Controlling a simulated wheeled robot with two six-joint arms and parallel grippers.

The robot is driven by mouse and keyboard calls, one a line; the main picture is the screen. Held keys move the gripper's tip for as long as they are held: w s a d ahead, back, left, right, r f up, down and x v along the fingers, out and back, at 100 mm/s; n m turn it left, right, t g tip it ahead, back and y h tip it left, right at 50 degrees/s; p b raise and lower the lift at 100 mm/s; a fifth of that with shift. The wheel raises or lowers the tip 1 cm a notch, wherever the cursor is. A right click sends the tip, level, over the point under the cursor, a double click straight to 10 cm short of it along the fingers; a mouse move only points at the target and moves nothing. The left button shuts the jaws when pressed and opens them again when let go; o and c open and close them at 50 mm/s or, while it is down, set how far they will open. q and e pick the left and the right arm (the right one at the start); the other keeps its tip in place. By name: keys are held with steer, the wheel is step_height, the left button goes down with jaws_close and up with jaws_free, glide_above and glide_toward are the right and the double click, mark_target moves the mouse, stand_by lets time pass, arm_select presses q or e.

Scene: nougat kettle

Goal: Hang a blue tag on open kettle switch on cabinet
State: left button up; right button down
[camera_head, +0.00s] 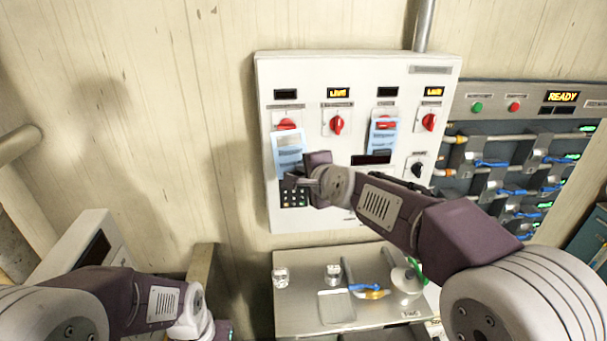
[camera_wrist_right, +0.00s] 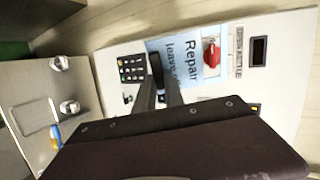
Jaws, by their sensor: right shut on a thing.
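The white cabinet (camera_head: 310,215) carries a row of red switches. A light-blue tag (camera_head: 288,158) is at the far-left switch (camera_head: 287,125), just below its red knob. In the right wrist view the tag (camera_wrist_right: 183,64) shows "Repair" and reaches to the red knob (camera_wrist_right: 211,53); I cannot tell whether it hangs on it. My right gripper (camera_head: 288,180) is shut on the tag's lower end, above the keypad. Another blue tag (camera_head: 383,138) is at the third switch. My left gripper (camera_head: 200,326) is low at the left, its jaws unclear.
Displays above the first and third switches are dark; the second and fourth are lit (camera_head: 337,93). The wall at left is clear.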

steer(key=shift+w+a+f, duration=0.1)
steer(key=shift+w, duration=1.7)
arm_select(q)
steer(key=shift+s+d+r, duration=0.1)
steer(key=shift+s+r, duration=0.15)
steer(key=shift+s, duration=0.05)
arm_select(e)
steer(key=w, duration=0.4)
steer(key=shift+w+a+f, duration=0.1)
steer(key=shift+a+f, duration=0.05)
steer(key=c, duration=1.3)
jaws_free()
steer(key=shift+c, duration=0.2)
